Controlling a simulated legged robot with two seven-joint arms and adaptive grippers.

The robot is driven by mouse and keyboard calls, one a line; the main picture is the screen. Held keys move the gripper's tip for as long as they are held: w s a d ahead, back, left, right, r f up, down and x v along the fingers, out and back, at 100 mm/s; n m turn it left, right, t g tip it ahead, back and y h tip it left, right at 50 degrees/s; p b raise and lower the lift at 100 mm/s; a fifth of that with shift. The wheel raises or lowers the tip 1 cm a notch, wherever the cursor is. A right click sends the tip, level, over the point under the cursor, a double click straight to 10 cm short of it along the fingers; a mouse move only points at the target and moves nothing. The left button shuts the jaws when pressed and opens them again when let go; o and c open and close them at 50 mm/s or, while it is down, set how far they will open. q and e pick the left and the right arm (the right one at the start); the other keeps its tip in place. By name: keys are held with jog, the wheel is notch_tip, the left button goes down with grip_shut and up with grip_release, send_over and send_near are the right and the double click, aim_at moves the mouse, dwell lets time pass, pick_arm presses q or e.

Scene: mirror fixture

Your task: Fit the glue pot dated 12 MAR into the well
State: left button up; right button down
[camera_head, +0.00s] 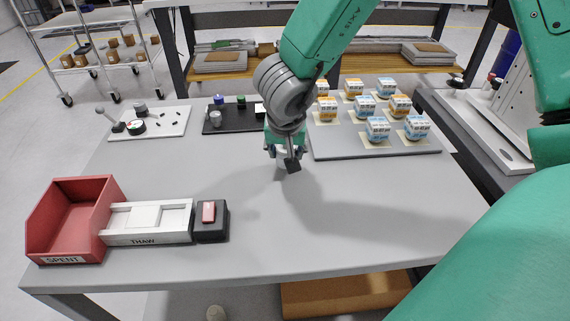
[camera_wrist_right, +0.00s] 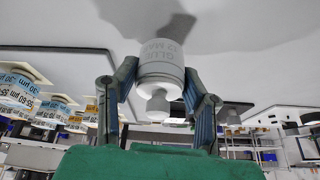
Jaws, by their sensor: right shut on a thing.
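My right gripper (camera_head: 287,156) hangs above the middle of the grey table in the head view. In the right wrist view its two fingers (camera_wrist_right: 160,72) are shut on a white glue pot (camera_wrist_right: 162,56). The pot's grey print reads "GLUE" and "12 MAR" as far as it shows, upside down in this view. In the head view the pot is mostly hidden by the gripper. A white fixture marked THAW (camera_head: 121,236) with a pale square on top lies at the front left. I cannot tell where the well is. My left gripper is not in view.
A red SPENT bin (camera_head: 42,215) and a black block (camera_head: 222,226) with a red piece flank the fixture. A dark tray (camera_head: 240,127) holds small pots. A grey board (camera_head: 345,151) carries several cartons. The table's front middle is clear.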

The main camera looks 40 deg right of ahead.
notch_tip(320, 180, down, 2)
jog(key=shift+f+b, duration=0.1)
jog(key=shift+b, duration=0.25)
jog(key=shift+a+f, duration=0.2)
jog(key=shift+a+r, duration=0.2)
jog(key=shift+a, duration=0.15)
jog(key=shift+f, duration=0.1)
jog(key=c, duration=1)
grip_release()
jog(key=shift+d+f, duration=0.1)
jog(key=shift+d, duration=0.3)
